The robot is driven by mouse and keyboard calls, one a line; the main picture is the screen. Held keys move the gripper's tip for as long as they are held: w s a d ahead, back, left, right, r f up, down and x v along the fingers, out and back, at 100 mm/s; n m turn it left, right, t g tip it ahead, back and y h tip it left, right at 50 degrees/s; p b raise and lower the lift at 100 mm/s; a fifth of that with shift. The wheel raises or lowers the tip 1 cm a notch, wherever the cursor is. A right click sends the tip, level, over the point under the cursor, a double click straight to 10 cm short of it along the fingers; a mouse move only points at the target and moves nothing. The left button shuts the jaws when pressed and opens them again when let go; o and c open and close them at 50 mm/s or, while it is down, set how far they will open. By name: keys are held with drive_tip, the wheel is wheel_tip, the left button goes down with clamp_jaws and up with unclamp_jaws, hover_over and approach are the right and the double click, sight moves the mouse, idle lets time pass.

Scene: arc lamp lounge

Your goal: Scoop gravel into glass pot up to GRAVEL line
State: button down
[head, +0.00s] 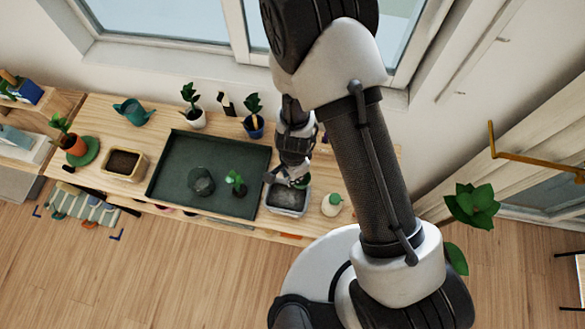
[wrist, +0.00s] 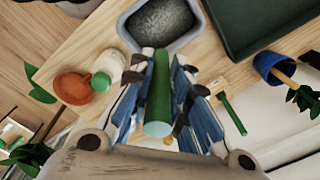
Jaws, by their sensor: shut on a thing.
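My gripper (head: 292,168) is above the grey tub (head: 287,212) of gravel at the right of the bench. In the wrist view my gripper (wrist: 160,100) is shut on a green handle (wrist: 158,95), likely the scoop's. The scoop's end is not clearly visible. The gravel (wrist: 160,22) fills much of the tub, which is ahead of the fingers in the wrist view. The glass pot (head: 201,181) stands on the dark green tray (head: 165,180), left of the tub. It looks dark, and its GRAVEL line cannot be made out.
A small green plant (head: 236,180) stands on the tray between pot and tub. A white bottle with a green cap (head: 332,204) is close right of the tub. A soil box (head: 125,163) is left of the tray. Potted plants (head: 254,123) line the back.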

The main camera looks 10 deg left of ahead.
idle(0.3)
wheel_tip(320, 180, up, 4)
drive_tip(key=p, duration=0.4)
drive_tip(key=shift+r, duration=0.1)
